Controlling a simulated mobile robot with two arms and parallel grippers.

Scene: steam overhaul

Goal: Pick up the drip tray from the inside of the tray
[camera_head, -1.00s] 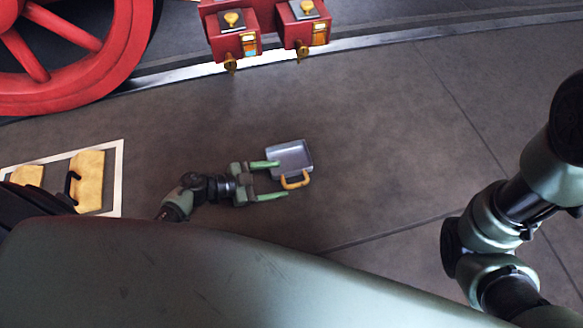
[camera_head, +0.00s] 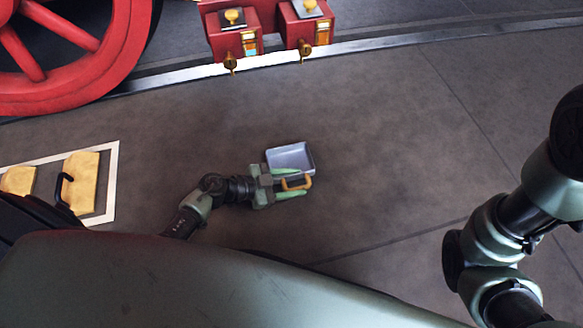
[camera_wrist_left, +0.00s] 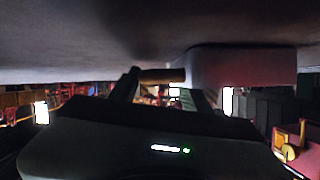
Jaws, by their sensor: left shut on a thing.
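The drip tray (camera_head: 290,157) is a shallow grey-blue pan with a yellow handle (camera_head: 297,184) on its near side. It is on or just above the dark floor; I cannot tell which. My left gripper (camera_head: 290,183) reaches in from the left, its green fingers shut on the handle, one on the tray side and one on the near side. In the left wrist view the handle (camera_wrist_left: 162,75) shows between the fingers and the tray (camera_wrist_left: 240,67) is to the right, seen edge-on. My right gripper is out of view; only part of my right arm shows at the right.
Two red boxes with brass knobs (camera_head: 233,38) stand at the back beside a pale rail (camera_head: 390,42). A red wheel (camera_head: 55,55) is at the upper left. Yellow blocks (camera_head: 82,180) lie inside a white floor outline at the left. The floor right of the tray is clear.

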